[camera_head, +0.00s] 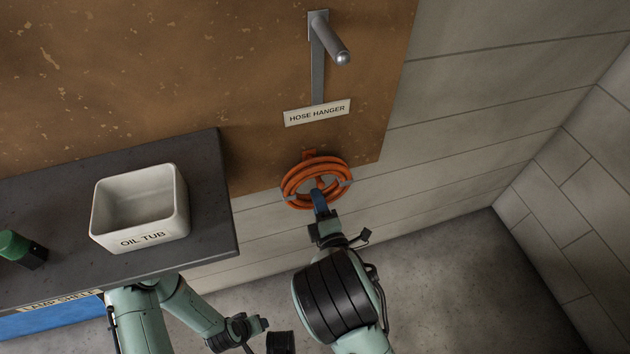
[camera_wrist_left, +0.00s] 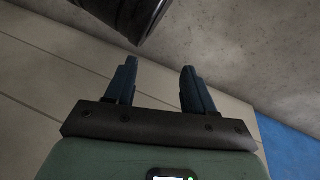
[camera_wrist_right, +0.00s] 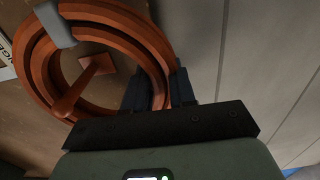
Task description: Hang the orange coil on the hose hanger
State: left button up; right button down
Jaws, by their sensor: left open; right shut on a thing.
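The orange coil (camera_head: 288,184) is a ring of several hose loops with grey bands, low on the wall at the board's lower edge. My right gripper (camera_head: 319,200) is shut on the coil's lower side. In the right wrist view the coil (camera_wrist_right: 155,45) passes between the fingers, and an orange peg (camera_wrist_right: 90,82) on a square plate shows within its ring; whether they touch I cannot tell. The hose hanger (camera_head: 332,45) is a grey bracket with a round-ended arm, above the coil and bare. My left gripper (camera_wrist_left: 158,82) is open and empty.
A "HOSE HANGER" label (camera_head: 317,113) sits between hanger and coil. At left, a dark shelf (camera_head: 215,220) carries a white oil tub (camera_head: 140,212) and a green-topped container (camera_head: 18,248). The wall right of the board is clear.

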jog(key=p+v, duration=0.1)
jog(key=v, duration=0.9)
jog(key=shift+r, duration=0.5)
dwell(0.3)
jog(key=shift+a, duration=0.15)
